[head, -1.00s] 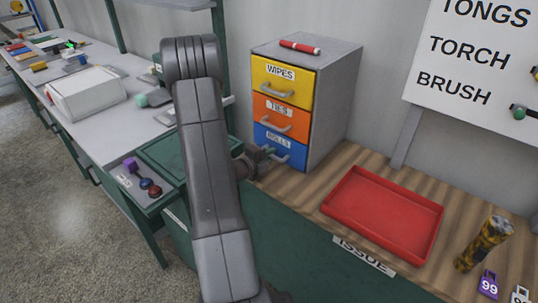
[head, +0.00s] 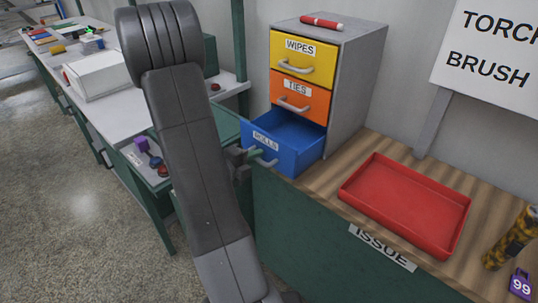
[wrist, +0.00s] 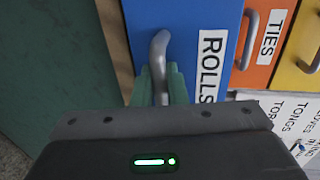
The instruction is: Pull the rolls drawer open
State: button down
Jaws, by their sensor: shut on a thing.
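The blue rolls drawer (head: 290,140) is the lowest of the cabinet's three drawers. In the head view it stands well out from the cabinet (head: 358,85), and its inside looks empty. Its front bears a ROLLS label, which also shows in the wrist view (wrist: 210,66). My gripper (head: 252,156) is at the drawer's front, partly hidden behind my arm. In the wrist view its green fingers (wrist: 160,86) are shut on the grey drawer handle (wrist: 159,48).
Above are the shut orange ties drawer (head: 300,95) and yellow wipes drawer (head: 303,58). A red marker-like stick (head: 321,22) lies on the cabinet top. A red tray (head: 405,205) and a mottled cylinder (head: 510,238) are on the wooden counter to the right.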

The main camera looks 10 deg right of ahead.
jog(key=shift+f+b+v, duration=0.15)
jog(key=shift+v, duration=0.65)
jog(key=shift+f+b+v, duration=0.15)
jog(key=shift+f+v, duration=0.05)
jog(key=shift+v, duration=0.55)
jog(key=c, duration=1.8)
grip_release()
jog(key=shift+a, duration=0.1)
jog(key=b+v, duration=0.1)
jog(key=v, duration=1.2)
jog(key=shift+s+a, duration=0.25)
jog(key=shift+s, duration=0.05)
jog(key=p+x, duration=0.1)
jog(key=x, duration=1.3)
jog(key=shift+r, duration=0.1)
jog(key=shift+a, duration=0.1)
